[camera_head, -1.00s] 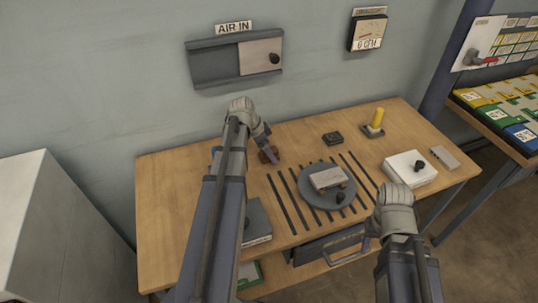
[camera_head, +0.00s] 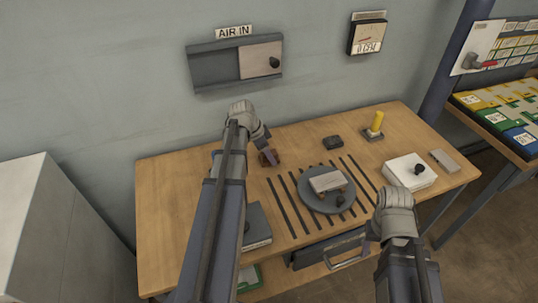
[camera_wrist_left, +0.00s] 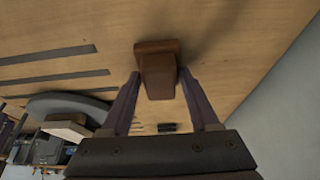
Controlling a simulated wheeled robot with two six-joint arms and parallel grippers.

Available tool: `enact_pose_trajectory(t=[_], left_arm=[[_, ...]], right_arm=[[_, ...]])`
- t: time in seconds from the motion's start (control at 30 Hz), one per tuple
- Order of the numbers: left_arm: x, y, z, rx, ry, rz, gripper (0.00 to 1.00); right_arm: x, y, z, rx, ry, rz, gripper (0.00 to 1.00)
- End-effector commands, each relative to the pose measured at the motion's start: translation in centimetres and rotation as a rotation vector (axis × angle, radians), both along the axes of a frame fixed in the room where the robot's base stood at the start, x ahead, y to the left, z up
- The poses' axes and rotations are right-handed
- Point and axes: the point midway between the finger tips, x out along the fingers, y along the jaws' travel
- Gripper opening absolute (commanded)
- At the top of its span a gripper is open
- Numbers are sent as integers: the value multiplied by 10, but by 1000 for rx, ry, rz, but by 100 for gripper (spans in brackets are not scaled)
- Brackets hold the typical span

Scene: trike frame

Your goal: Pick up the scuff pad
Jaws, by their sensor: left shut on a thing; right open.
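The scuff pad appears to be the small brown block (camera_head: 268,157) at the back left of the wooden workbench. In the left wrist view the brown block (camera_wrist_left: 157,82) has a wider far end and a narrower part nearer me. My left gripper (camera_head: 266,151) is shut on it, with one finger on each side of the narrower part. I cannot tell whether it still touches the bench top. My right gripper (camera_head: 372,232) is open at the bench's front edge, its fingers mostly hidden behind the wrist.
A round grey plate (camera_head: 318,203) bearing a small block sits on the slotted part of the workbench (camera_head: 180,200). A dark book-like box (camera_head: 257,226) lies beside my left arm. A white box (camera_head: 402,181), yellow cylinder (camera_head: 377,121) and small dark block (camera_head: 332,142) stand to the right.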

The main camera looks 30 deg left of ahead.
Motion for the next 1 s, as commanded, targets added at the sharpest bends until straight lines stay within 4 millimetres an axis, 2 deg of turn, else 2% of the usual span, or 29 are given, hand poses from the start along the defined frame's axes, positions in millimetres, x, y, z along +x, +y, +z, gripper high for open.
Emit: enact_pose_trajectory(t=[0.27, 0.6, 0.7, 1.0], left_arm=[[0, 0, 30, 0, 0, 0, 6], [0, 0, 83, 0, 0, 0, 6], [0, 0, 93, 0, 0, 0, 6], [0, 0, 97, 0, 0, 0, 6]], right_arm=[[0, 0, 30, 0, 0, 0, 50], [0, 0, 83, 0, 0, 0, 50], [0, 0, 93, 0, 0, 0, 50], [0, 0, 97, 0, 0, 0, 50]])
